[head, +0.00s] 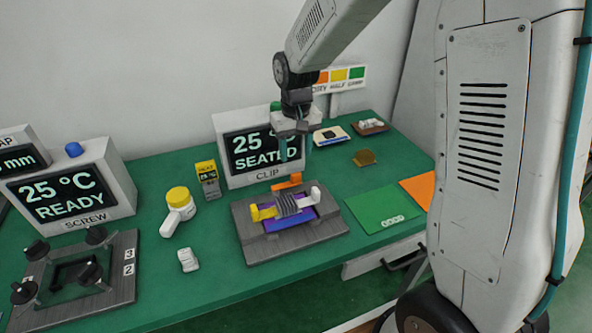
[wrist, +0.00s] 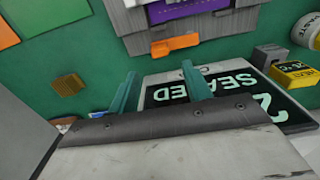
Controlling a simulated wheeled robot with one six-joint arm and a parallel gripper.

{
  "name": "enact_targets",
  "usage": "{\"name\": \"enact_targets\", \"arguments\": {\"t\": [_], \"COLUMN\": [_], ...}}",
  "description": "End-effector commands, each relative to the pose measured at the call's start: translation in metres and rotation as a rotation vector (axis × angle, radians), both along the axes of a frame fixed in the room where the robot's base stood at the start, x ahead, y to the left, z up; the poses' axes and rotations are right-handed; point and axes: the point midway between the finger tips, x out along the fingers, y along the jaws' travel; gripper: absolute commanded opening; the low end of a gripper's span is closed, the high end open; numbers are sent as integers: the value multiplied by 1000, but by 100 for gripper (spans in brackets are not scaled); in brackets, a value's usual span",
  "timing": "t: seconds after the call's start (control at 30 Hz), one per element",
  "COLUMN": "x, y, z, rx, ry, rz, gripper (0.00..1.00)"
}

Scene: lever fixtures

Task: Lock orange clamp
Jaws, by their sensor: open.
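The orange clamp (head: 287,181) is a small lever at the back edge of the grey clip fixture (head: 262,250), on the side facing the display. In the wrist view the orange clamp (wrist: 175,44) sticks out from the fixture's edge. The fixture holds a purple piece (head: 300,212) with a ribbed grey part, a yellow end and a white end across it. My gripper (head: 295,148) is above and behind the clamp, in front of the display. In the wrist view my gripper (wrist: 158,70) has its two teal fingers apart, with nothing between them, close to the clamp but not around it.
The clip display (head: 262,145) reads 25 °C SEATED and stands close behind my gripper. Green (head: 385,209) and orange (head: 420,190) mats lie to the right.

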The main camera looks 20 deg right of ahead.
Motion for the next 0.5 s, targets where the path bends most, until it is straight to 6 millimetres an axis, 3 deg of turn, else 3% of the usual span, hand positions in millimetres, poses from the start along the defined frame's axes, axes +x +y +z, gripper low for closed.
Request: {"name": "enact_targets", "arguments": {"t": [0.3,0.5], "x": [-2,-1], "y": [0,0], "z": [-50,-69], "rx": [0,0], "ry": [5,2], "rz": [0,0], "gripper": [49,49]}}
